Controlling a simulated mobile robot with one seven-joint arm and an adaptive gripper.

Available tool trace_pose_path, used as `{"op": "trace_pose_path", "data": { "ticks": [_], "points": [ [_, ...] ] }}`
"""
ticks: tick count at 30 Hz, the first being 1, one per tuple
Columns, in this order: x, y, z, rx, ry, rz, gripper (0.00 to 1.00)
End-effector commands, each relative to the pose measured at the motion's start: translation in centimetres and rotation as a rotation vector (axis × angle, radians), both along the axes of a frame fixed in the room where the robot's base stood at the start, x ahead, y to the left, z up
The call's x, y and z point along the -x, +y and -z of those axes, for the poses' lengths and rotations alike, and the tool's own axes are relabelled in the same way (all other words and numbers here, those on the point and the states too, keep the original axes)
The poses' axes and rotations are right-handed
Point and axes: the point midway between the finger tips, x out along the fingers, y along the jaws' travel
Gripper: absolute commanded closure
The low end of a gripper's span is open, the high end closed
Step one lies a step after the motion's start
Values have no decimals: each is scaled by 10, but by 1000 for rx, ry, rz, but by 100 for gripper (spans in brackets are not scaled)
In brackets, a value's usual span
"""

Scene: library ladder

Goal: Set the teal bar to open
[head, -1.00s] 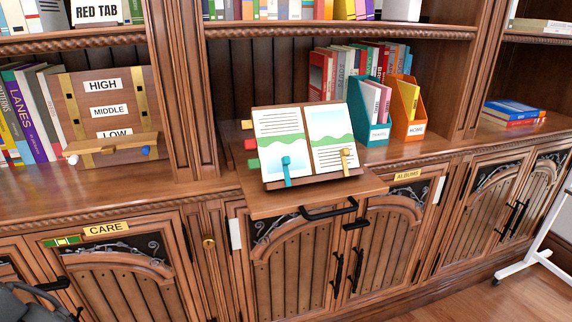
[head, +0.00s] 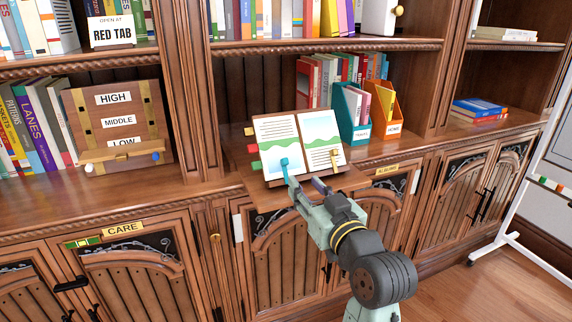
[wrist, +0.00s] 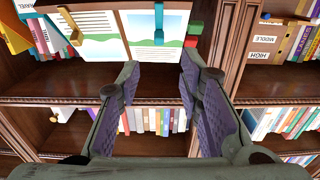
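The teal bar (head: 284,166) is a small upright clip at the lower edge of the left page of an open book (head: 297,142) on a wooden stand. In the wrist view, which shows the shelves upside down, the teal bar (wrist: 159,20) is near the top edge. A brass bar (head: 334,159) sits on the other page. My gripper (head: 306,186) is in front of the stand, just below and right of the teal bar in the head view. In the wrist view its fingers (wrist: 158,72) are apart with nothing between them.
The stand rests on a pull-out board (head: 262,196). Coloured tabs, one red (head: 253,149), stick out at the book's left. A teal file box (head: 353,115) and an orange one (head: 386,112) stand to the right. A HIGH/MIDDLE/LOW panel (head: 115,125) stands at left.

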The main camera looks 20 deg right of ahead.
Motion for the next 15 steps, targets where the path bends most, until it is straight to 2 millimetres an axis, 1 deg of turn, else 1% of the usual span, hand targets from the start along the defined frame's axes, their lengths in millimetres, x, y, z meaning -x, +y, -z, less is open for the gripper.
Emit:
{"op": "trace_pose_path", "data": {
  "ticks": [2,5,12,15],
  "points": [
    [-5,-1,0,-2,5,0,67],
    [-18,0,-1,-2,5,-2,67],
    [-65,1,-2,-2,4,-1,67],
    [-82,3,-1,-1,4,-1,67]
  ]
}}
